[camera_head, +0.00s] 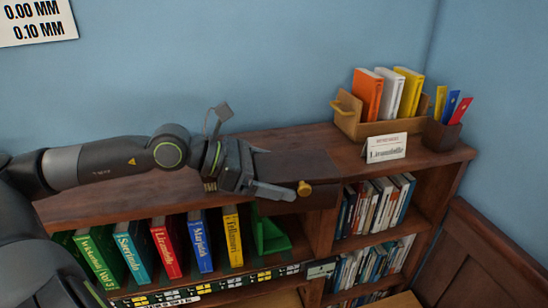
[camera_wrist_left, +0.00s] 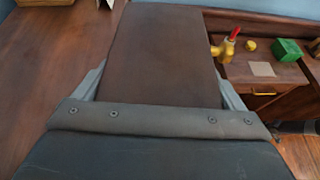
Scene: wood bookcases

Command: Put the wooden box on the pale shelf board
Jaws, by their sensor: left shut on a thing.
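My left gripper (camera_head: 270,180) reaches in from the left over the bookcase top and is shut on a dark brown wooden box (camera_head: 300,165). In the left wrist view the box (camera_wrist_left: 160,60) lies between the two grey fingers and extends forward from them. A brass knob (camera_head: 304,188) shows at the box's front side. The box is at the bookcase top; whether it touches the top cannot be told. Pale board surfaces show at the bottom edge of the head view, below the left shelf (camera_head: 262,300) and at lower right (camera_head: 402,300). My right gripper is not in view.
A wooden organizer (camera_head: 383,127) with orange, white and yellow books, a white sign card (camera_head: 385,148) and a pen cup (camera_head: 441,135) stand on the right of the top. Several colored books (camera_head: 165,247) and a green bookend (camera_head: 270,235) fill the shelf below.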

